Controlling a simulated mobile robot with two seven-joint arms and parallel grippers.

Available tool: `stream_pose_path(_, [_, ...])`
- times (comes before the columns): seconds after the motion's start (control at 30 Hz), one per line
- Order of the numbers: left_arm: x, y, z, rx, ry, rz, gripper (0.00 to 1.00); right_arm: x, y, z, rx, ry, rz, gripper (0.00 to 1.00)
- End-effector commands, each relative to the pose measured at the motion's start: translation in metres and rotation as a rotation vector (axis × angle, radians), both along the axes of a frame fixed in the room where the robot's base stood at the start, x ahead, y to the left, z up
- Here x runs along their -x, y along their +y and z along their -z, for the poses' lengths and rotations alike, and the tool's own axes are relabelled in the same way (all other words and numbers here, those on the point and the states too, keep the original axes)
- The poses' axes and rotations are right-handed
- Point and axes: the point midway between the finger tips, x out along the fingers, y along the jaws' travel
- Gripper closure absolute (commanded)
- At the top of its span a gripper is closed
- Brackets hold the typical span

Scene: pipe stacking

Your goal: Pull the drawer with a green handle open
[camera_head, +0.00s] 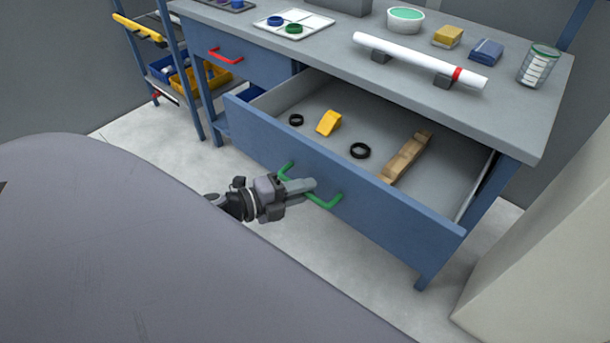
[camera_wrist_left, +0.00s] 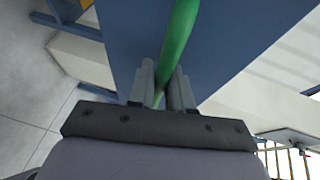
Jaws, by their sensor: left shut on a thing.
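The blue drawer (camera_head: 375,192) with the green handle (camera_head: 326,203) stands pulled well out from the workbench, and its inside shows. My left gripper (camera_head: 308,186) is at the drawer front, shut on the green handle. In the left wrist view the green handle (camera_wrist_left: 180,42) runs between the two fingers of my left gripper (camera_wrist_left: 167,82). The fingers cover part of the handle in the head view. My right gripper is not in view.
Inside the drawer lie black rings (camera_head: 360,151), a yellow block (camera_head: 328,122) and a wooden piece (camera_head: 407,158). A white pipe (camera_head: 415,61) rests on supports on the workbench top (camera_head: 330,52). A closed drawer with a red handle (camera_head: 226,57) is at left. A pale block-like structure (camera_head: 560,265) stands at right.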

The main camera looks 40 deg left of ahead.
Motion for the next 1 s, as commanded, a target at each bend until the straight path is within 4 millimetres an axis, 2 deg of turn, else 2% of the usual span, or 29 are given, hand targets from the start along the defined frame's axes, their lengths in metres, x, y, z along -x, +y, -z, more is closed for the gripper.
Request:
stream_pose_path(0.57, [0.0034,0.0007,-0.0003,0.000,0.000,-0.001,1.00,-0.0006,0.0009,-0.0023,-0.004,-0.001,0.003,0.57])
stream_pose_path(0.6, [0.0034,0.0007,-0.0003,0.000,0.000,-0.001,0.78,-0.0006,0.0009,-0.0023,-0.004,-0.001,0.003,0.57])
stream_pose_path(0.67, [0.0034,0.0007,-0.0003,0.000,-0.001,-0.001,0.60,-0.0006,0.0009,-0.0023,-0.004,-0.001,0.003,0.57])
stream_pose_path(1.0, [0.0047,0.0012,-0.0003,0.000,0.000,-0.001,0.60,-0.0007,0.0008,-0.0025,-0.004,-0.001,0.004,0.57])
